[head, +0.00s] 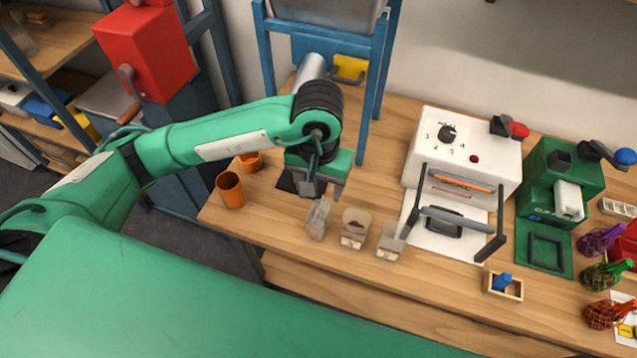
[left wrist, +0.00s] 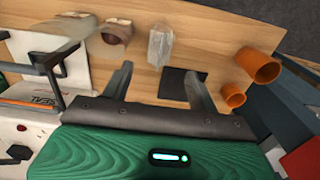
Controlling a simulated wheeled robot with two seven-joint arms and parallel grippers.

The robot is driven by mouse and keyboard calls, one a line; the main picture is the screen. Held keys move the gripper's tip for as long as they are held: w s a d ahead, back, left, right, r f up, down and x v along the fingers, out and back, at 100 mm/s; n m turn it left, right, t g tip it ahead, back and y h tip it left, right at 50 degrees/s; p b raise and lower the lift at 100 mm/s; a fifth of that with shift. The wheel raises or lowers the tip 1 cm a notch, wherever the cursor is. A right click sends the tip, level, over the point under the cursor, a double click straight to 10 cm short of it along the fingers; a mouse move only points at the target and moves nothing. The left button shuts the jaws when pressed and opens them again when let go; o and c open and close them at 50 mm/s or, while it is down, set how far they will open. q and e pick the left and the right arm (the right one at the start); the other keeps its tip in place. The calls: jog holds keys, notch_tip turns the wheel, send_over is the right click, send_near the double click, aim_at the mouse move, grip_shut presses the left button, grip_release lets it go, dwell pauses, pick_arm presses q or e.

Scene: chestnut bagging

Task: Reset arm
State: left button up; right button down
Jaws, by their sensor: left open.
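My left arm reaches in from the left in the head view. Its green gripper (head: 318,190) hangs above the wooden table, behind the clear bag and the two cups. In the left wrist view the two fingers of the left gripper (left wrist: 160,88) stand well apart with nothing between them. A clear bag (head: 318,218) stands on the table just in front of the gripper; it also shows in the left wrist view (left wrist: 159,45), beyond the fingertips. My right gripper is not in view.
Two small containers (head: 355,228) (head: 390,241) stand right of the bag. Orange cups (head: 231,190) stand at the table's left end, near a dark square pad (left wrist: 180,84). A white sealing machine (head: 462,152) and green machine (head: 560,182) stand to the right. A blue frame (head: 378,75) rises behind.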

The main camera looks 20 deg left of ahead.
pick_arm(q)
jog(key=shift+r, duration=0.6)
